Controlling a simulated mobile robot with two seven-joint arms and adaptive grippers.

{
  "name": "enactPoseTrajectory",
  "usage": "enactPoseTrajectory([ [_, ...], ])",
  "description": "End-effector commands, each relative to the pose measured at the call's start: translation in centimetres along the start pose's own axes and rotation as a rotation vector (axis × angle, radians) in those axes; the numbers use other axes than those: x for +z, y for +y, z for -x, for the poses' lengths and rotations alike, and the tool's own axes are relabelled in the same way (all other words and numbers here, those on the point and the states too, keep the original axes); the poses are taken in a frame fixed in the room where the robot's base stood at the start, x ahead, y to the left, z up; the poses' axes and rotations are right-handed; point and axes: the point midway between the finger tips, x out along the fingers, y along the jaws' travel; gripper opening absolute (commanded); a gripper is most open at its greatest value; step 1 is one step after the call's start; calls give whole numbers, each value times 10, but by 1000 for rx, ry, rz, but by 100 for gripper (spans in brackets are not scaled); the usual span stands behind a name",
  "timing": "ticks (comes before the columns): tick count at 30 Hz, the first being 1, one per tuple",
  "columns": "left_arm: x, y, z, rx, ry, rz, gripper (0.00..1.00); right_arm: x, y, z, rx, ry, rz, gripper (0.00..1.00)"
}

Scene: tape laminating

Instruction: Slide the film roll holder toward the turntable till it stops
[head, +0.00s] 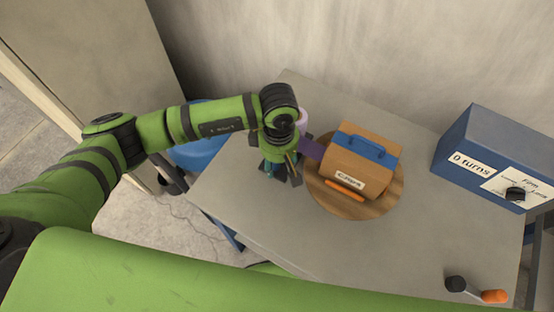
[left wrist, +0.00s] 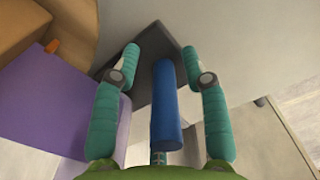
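The film roll holder shows in the left wrist view as a dark base (left wrist: 150,78) with an upright blue handle (left wrist: 167,110). Its pinkish roll (head: 302,118) is partly hidden behind my arm in the head view. Purple film (head: 310,149) runs from it to the carton; it also shows in the left wrist view (left wrist: 55,118). My left gripper (head: 281,174) points down over the holder. Its teal fingers (left wrist: 160,52) are open, one on each side of the handle, with gaps. The round wooden turntable (head: 388,194) lies right of it. My right gripper is not in view.
A brown carton (head: 362,160) with a blue handle sits on the turntable. A blue control box (head: 490,150) with labels and a black knob stands at the right. A black-and-orange handle (head: 478,290) is at the table's front right. A blue stool (head: 200,150) stands left of the grey table (head: 300,230).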

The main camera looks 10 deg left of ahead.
Motion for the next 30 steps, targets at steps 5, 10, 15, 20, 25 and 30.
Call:
enactPoseTrajectory([
  [5, -2, 1, 2, 1, 3, 2, 45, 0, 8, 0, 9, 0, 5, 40],
  [10, -2, 2, 22, 5, 4, 2, 45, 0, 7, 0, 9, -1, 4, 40],
  [15, -2, 2, 59, 6, 4, 0, 45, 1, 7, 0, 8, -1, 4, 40],
  [20, -1, 1, 91, 5, 4, -1, 45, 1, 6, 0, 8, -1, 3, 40],
  [25, 0, 1, 113, 2, 2, 0, 45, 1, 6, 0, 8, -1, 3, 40],
  [30, 0, 0, 120, 0, 2, 0, 45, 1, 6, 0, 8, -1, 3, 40],
])
